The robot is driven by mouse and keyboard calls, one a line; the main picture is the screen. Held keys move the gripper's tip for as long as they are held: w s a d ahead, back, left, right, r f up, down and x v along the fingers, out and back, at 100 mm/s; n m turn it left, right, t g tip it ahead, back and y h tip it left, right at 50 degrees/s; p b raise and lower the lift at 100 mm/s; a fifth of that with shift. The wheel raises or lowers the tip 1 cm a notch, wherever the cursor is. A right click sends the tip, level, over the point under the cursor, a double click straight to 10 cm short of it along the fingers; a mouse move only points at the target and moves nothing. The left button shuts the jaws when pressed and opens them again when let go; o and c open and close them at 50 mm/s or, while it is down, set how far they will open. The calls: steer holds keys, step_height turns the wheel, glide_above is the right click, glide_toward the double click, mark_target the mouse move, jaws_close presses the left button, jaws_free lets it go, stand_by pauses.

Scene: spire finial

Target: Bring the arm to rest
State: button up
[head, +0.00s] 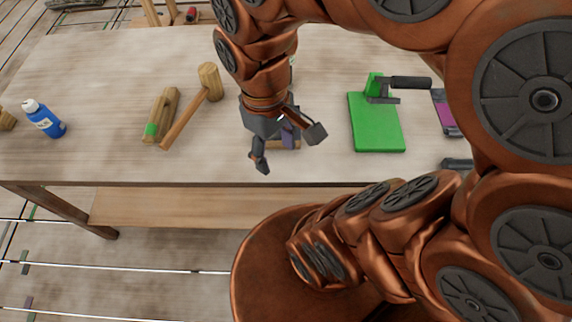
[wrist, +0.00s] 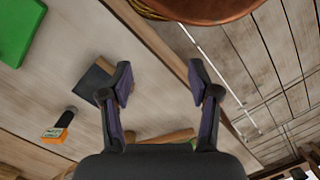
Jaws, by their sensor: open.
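My gripper (head: 288,148) hangs over the front part of the wooden table (head: 70,80), fingers spread and nothing between them. In the wrist view its two fingers (wrist: 161,76) stand wide apart, with the table's edge and the plank floor beyond. Behind the fingers in the head view, a small piece of wood with a purple part (head: 289,137) is partly hidden. My arm arches from the right side of the picture to above the table.
A wooden mallet (head: 208,82), a green-marked wood piece (head: 163,115) and a blue bottle (head: 46,119) lie or stand left of my gripper. Right of it is a green board (head: 376,128) with a black-handled clamp (head: 405,83). The table's front left is clear.

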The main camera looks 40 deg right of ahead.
steer(key=shift+s+a+f+m, duration=0.1)
steer(key=shift+s+f+m, duration=0.15)
steer(key=shift+s+m, duration=0.3)
steer(key=shift+s+f+m, duration=0.2)
steer(key=shift+s+m, duration=0.1)
steer(key=shift+s, duration=0.4)
steer(key=shift+s+a+f+m, duration=0.1)
steer(key=shift+s+f+m, duration=0.15)
steer(key=shift+s+m, duration=0.3)
